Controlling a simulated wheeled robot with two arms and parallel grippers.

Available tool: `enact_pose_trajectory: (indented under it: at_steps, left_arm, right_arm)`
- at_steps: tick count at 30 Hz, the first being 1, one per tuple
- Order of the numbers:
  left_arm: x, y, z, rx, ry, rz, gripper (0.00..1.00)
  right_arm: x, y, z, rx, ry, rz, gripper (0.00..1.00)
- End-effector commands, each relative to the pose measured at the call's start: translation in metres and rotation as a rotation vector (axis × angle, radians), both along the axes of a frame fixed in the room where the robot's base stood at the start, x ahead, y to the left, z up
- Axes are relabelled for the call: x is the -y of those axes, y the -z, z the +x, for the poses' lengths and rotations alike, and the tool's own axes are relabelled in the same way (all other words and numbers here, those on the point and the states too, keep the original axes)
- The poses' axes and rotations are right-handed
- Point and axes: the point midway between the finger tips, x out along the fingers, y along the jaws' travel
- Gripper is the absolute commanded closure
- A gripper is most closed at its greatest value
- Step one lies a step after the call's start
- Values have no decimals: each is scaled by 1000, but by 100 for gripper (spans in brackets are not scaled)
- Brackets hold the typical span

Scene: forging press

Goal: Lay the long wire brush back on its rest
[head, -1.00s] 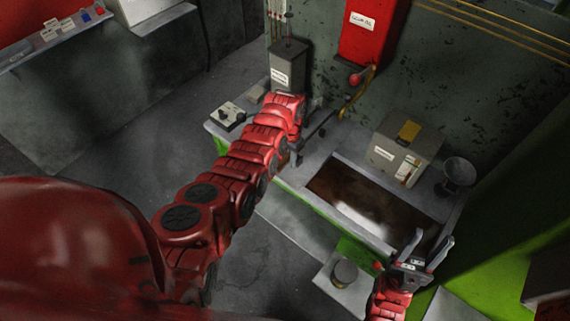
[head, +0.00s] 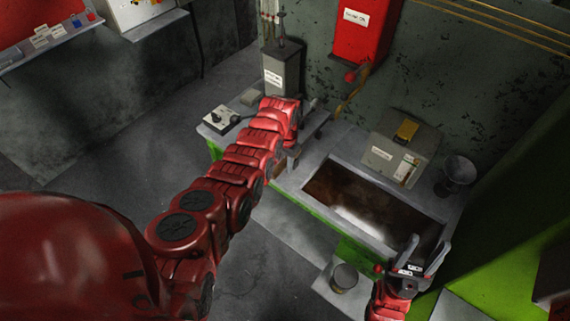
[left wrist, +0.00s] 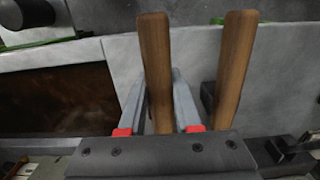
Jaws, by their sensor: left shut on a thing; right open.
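In the left wrist view, my left gripper (left wrist: 158,102) is shut on a wooden handle, which I take to be the long wire brush (left wrist: 155,45). The handle stands out past the fingers; its bristle end is hidden. A second, similar wooden handle (left wrist: 235,60) lies to the right, apart from the fingers. In the head view, my left arm hides most of that gripper, beside a grey ledge (head: 318,122) that may be the rest. I cannot tell whether the brush touches it. My right gripper (head: 424,256) is open and empty at the tank's near right corner.
A tank of brown liquid (head: 350,190) lies between the grippers; its wall also shows in the left wrist view. A grey box (head: 400,150) and a small bowl (head: 459,170) stand behind it. A tall grey canister (head: 287,70) and a control box (head: 221,119) are near my left arm.

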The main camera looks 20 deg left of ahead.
Motion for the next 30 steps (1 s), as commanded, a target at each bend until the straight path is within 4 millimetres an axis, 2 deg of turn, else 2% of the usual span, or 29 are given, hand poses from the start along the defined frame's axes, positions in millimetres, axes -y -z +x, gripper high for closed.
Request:
enact_pose_trajectory:
  at_steps: [14, 30]
  left_arm:
    - [0, 0, -1, 1, 0, 1, 100]
    - [0, 7, -1, 1, 0, 0, 100]
  right_arm:
    - [0, -2, 0, 0, 0, 0, 50]
    - [0, 5, 0, 0, 0, 0, 50]
